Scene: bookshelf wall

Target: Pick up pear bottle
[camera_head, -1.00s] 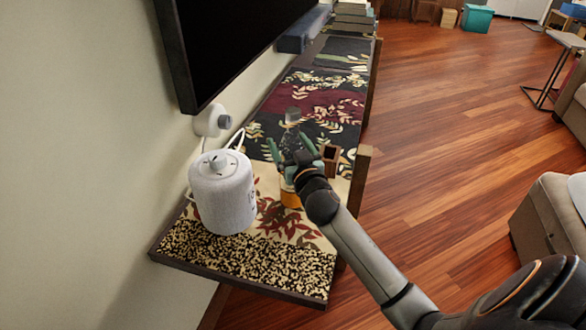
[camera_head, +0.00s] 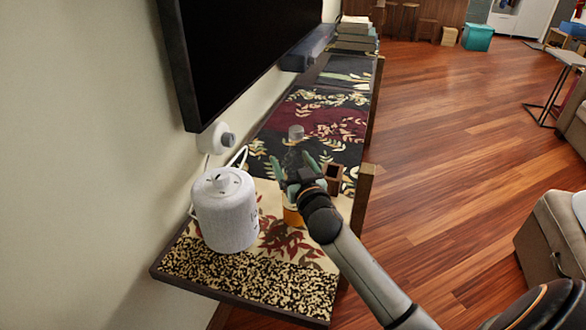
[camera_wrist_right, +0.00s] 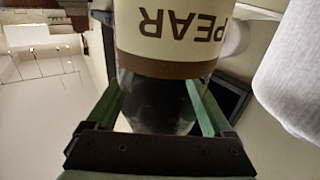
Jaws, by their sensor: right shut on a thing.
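The pear bottle (camera_head: 298,157) has a grey cap and a dark, clear upper body; it stands upright on or just above the patterned shelf top. In the right wrist view its cream label (camera_wrist_right: 175,35) reads PEAR upside down, with a brown band. My right gripper (camera_head: 292,170) has green fingers, one on each side of the bottle, shut on it. The gripper (camera_wrist_right: 155,105) hides much of the bottle in the head view. An orange patch (camera_head: 291,214) shows below the gripper; I cannot tell whether it belongs to the bottle. My left gripper is not in view.
A white cylindrical device (camera_head: 225,215) stands left of the bottle. A small brown open box (camera_head: 334,178) is close on its right. A black screen (camera_head: 235,60) hangs on the wall above. A wooden post (camera_head: 361,200) stands at the shelf's right edge; open floor lies beyond.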

